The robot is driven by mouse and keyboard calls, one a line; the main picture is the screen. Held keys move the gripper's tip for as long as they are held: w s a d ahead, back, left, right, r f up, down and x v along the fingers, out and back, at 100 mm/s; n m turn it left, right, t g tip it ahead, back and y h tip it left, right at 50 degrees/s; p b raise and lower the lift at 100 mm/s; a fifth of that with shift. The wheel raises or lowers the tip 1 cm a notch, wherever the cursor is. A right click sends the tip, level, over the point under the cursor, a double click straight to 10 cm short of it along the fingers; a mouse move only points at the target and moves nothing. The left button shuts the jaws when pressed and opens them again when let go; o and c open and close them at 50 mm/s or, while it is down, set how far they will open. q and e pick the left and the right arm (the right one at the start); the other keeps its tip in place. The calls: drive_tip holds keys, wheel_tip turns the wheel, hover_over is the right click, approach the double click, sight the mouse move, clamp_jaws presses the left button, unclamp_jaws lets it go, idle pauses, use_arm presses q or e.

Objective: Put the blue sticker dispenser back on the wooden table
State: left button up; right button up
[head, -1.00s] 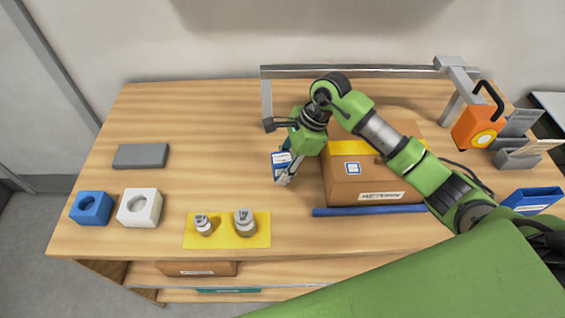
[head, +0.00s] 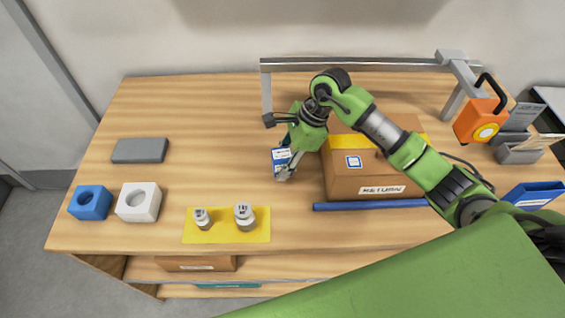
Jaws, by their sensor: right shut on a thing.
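The blue sticker dispenser (head: 281,161), a small blue thing with a white label, is in my right gripper (head: 285,170), which is shut on it. The gripper points down over the wooden table (head: 210,120), just left of the cardboard box. The fingers hide part of the dispenser, and I cannot tell whether its underside touches the tabletop. My left gripper is not in view.
The cardboard box (head: 375,180) bears a blue-edged sticker, with a blue bar (head: 370,205) before it. A yellow mat (head: 222,237) holds two weights. Blue (head: 90,215) and white (head: 138,214) blocks and a grey slab (head: 140,151) lie left. A metal frame (head: 350,65) spans behind.

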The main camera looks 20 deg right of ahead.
drive_tip(key=shift+b, duration=0.3)
idle(0.7)
drive_tip(key=shift+f, duration=0.15)
drive_tip(key=shift+f+b, duration=1.15)
drive_tip(key=shift+b, duration=0.1)
drive_tip(key=o, duration=1.1)
